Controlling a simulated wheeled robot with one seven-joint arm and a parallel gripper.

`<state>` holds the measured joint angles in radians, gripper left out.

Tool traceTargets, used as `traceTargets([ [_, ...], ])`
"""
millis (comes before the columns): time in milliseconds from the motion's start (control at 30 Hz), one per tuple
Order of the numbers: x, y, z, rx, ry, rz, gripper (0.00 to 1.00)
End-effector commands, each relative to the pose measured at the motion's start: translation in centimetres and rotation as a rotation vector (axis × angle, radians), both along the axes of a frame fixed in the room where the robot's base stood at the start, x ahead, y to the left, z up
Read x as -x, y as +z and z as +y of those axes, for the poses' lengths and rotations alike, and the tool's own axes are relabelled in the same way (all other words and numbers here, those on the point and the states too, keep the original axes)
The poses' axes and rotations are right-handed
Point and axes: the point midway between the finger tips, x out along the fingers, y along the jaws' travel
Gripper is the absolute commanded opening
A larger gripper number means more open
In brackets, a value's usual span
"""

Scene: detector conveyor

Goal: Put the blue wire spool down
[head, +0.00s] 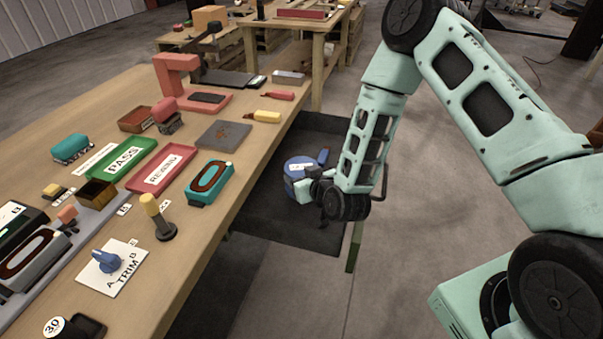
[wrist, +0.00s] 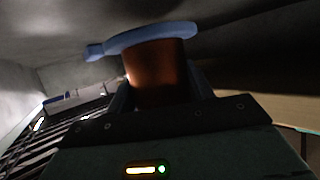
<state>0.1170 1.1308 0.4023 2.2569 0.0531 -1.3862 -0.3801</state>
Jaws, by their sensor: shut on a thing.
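The blue wire spool (head: 293,166) is beside the right edge of the workbench in the head view, partly hidden by my gripper (head: 316,184). In the wrist view the spool (wrist: 155,70) shows a blue flange and a copper-brown winding between the fingers of my gripper (wrist: 158,88). My gripper is shut on it. I cannot tell whether the spool touches anything beneath it.
A dark, walled area (head: 270,222) lies beside the workbench, behind and below the spool. The workbench (head: 190,240) carries a green PASS tray (head: 147,150), a red REVIEW tray (head: 148,184), a teal detector (head: 198,196) and a grey plate (head: 212,140).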

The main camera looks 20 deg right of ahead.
Motion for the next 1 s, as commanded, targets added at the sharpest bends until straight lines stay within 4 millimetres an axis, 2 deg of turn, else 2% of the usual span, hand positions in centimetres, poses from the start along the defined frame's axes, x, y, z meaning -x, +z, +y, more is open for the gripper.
traceTargets([
  [33, -0.1, -0.7, 0.0, 0.000, 0.000, -0.003, 0.11],
  [200, -0.1, -1.3, 0.0, 0.000, -0.001, -0.004, 0.11],
  [1000, -0.1, -2.0, 0.0, 0.000, 0.000, -0.003, 0.11],
])
